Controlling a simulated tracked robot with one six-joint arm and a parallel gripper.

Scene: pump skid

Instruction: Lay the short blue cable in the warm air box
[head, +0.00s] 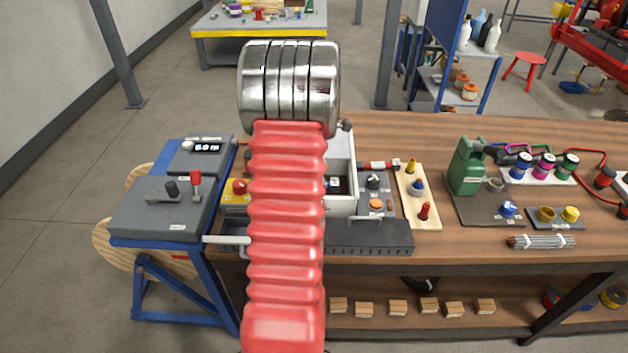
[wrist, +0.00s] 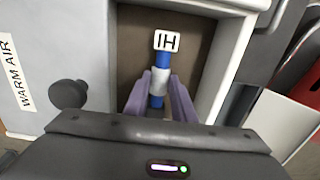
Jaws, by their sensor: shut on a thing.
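The warm air box (wrist: 232,70) is a pale, open box with a brown inside; a panel on the left in the wrist view reads "WARM AIR". Its wall also shows in the head view (head: 342,207), partly behind my red arm. My gripper (wrist: 161,92) has two purple fingers shut on the short blue cable (wrist: 160,62). The cable has a grey middle sleeve and a white tag. It lies within the box opening in the wrist view; I cannot tell whether it touches the floor. My arm hides my gripper in the head view.
A dark round knob (wrist: 68,93) sticks out beside the opening. On the bench, a wooden board with coloured plugs (head: 405,190), a green can (head: 466,168) and a grey rod bundle (head: 542,242) stand to the right. A grey control console (head: 165,215) stands left. Bare bench top lies behind.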

